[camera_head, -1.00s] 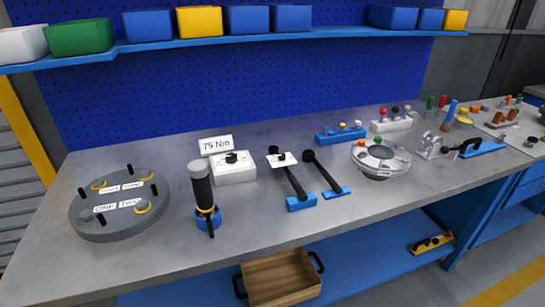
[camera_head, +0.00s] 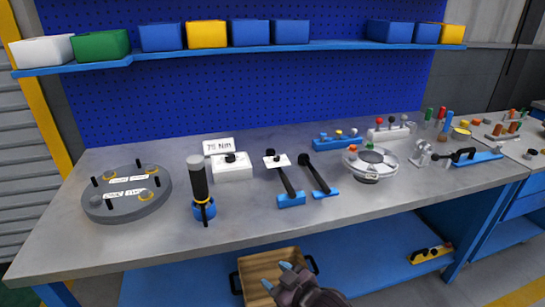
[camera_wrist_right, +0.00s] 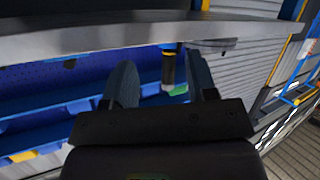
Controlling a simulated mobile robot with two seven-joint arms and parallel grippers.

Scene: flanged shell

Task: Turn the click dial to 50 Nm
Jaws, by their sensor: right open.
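The click dial is a white box with a black knob (camera_head: 231,166) on the workbench, left of centre in the head view. A small sign reading 75 Nm (camera_head: 219,146) stands behind it. I cannot read the dial's own marks. My right gripper (camera_head: 282,276) is at the bottom of the head view, in front of the bench and well apart from the dial. In the right wrist view its two fingers (camera_wrist_right: 158,85) are spread with nothing held between them. My left gripper is not in view.
A black-handled tool in a blue holder (camera_head: 203,205) stands left of the dial. A round grey plate (camera_head: 127,205) lies further left. Two black levers on blue bases (camera_head: 291,199) are to the right. A wooden crate (camera_head: 262,267) sits on the lower shelf.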

